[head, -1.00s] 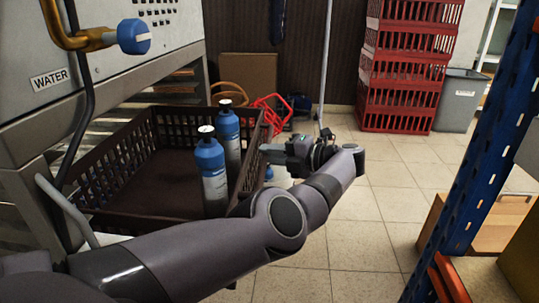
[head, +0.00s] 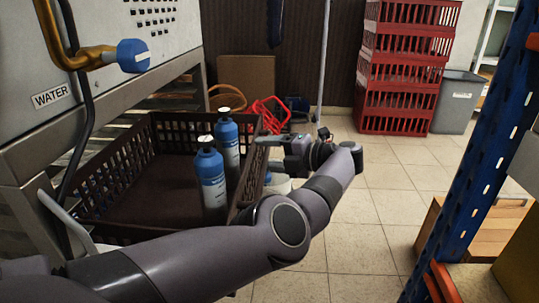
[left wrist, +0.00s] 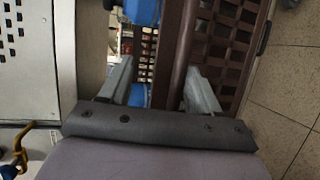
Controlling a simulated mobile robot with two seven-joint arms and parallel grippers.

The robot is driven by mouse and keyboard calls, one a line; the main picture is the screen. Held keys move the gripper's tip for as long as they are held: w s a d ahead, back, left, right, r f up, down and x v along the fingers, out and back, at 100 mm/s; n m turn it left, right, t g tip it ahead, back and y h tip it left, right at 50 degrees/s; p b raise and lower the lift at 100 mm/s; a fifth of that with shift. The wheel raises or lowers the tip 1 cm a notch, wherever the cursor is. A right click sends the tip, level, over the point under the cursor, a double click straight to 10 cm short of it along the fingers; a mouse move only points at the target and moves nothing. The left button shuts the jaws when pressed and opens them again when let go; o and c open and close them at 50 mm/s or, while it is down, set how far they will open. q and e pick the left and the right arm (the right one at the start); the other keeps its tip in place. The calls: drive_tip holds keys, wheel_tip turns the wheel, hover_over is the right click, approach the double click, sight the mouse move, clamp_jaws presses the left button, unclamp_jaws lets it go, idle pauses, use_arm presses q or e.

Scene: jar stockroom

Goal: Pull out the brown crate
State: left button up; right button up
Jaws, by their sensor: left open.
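The brown crate (head: 135,190) is a dark slatted basket partly out from under the grey machine at the left in the head view. In the left wrist view the open fingers (left wrist: 155,88) lie on either side of the crate's brown rim (left wrist: 178,45). I cannot tell whether they touch it. My left forearm hides the crate's near lower corner. My right gripper is not in view.
The grey machine (head: 100,60) with a blue-handled tap stands at the left. Red stacked crates (head: 400,100) and a grey bin (head: 455,100) stand at the back. A blue rack post (head: 480,150) and a cardboard box (head: 490,225) are at the right. Tiled floor between is clear.

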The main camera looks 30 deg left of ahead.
use_arm(q)
drive_tip(key=o, duration=0.6)
drive_tip(key=r, duration=0.2)
drive_tip(key=r+p, duration=0.1)
drive_tip(key=r, duration=0.3)
drive_tip(key=shift+w+a+r+p, duration=0.1)
drive_tip(key=shift+w+r+p, duration=0.15)
drive_tip(key=shift+r+p, duration=0.15)
drive_tip(key=shift+o, duration=0.2)
wheel_tip(320, 180, up, 6)
drive_tip(key=p, duration=0.2)
wheel_tip(320, 180, up, 3)
drive_tip(key=shift+r+p, duration=0.15)
drive_tip(key=shift+p, duration=0.3)
drive_tip(key=shift+s+r, duration=0.15)
drive_tip(key=shift+r, duration=0.4)
drive_tip(key=shift+s+r, duration=0.15)
drive_tip(key=shift+r, duration=0.35)
drive_tip(key=c, duration=0.6)
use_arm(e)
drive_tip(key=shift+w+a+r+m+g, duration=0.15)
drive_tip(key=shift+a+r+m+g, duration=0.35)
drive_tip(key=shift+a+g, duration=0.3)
use_arm(q)
drive_tip(key=shift+w+f, duration=0.1)
drive_tip(key=shift+c, duration=0.2)
